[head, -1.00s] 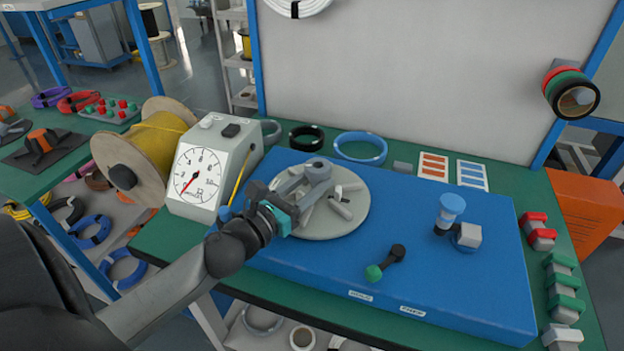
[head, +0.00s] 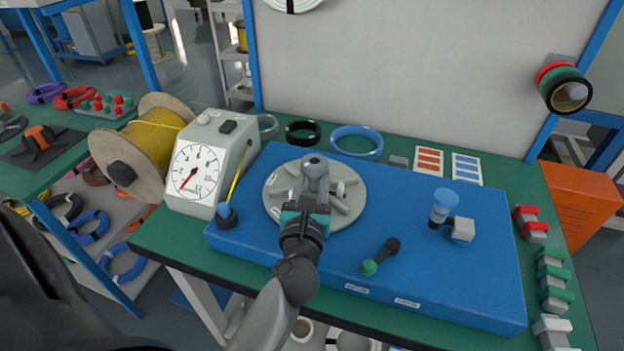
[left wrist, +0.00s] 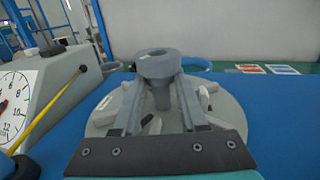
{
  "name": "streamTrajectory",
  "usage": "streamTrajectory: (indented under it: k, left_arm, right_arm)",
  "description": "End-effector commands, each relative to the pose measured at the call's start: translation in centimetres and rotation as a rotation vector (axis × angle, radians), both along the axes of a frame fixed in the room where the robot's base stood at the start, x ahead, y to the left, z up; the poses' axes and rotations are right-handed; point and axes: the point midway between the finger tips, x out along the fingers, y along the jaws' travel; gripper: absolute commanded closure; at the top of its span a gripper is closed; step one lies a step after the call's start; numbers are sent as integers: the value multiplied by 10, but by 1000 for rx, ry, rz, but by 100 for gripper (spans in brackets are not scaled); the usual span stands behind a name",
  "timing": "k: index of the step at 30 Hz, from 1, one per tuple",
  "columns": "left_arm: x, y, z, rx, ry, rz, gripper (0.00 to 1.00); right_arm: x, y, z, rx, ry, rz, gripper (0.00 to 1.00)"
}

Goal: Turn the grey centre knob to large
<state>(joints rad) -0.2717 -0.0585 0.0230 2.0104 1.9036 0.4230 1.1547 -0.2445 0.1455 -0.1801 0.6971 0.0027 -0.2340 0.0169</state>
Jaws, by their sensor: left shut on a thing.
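The grey centre knob (left wrist: 158,66) stands on a round pale grey disc with several raised spokes, on the blue board. In the head view the knob's top (head: 315,162) shows just beyond my fingers. My left gripper (head: 316,180) comes over the disc (head: 352,200) from the front and is shut on the knob. In the left wrist view its two fingers (left wrist: 160,85) reach forward to either side of the knob. The lower part of the knob is partly hidden by the fingers. My right gripper is not in view.
A green-tipped lever (head: 380,256) and a blue-capped valve (head: 446,207) are on the blue board (head: 420,285) to the right.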

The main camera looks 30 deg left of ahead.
Motion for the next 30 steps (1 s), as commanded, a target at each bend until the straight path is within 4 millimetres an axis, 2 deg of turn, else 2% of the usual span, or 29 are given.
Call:
streamTrajectory:
  k: [9,22,23,27,30]
  left_arm:
    - [1,-2,0,0,-2,80,100]
    - [1,-2,1,1,-2,89,100]
    - [1,-2,1,1,-2,89,57]
    - [1,-2,1,1,-1,88,43]
    - [1,-2,0,1,-1,89,43]
  right_arm:
    - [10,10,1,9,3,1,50]
    - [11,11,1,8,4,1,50]
    - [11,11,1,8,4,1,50]
    - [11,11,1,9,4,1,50]
    - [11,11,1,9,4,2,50]
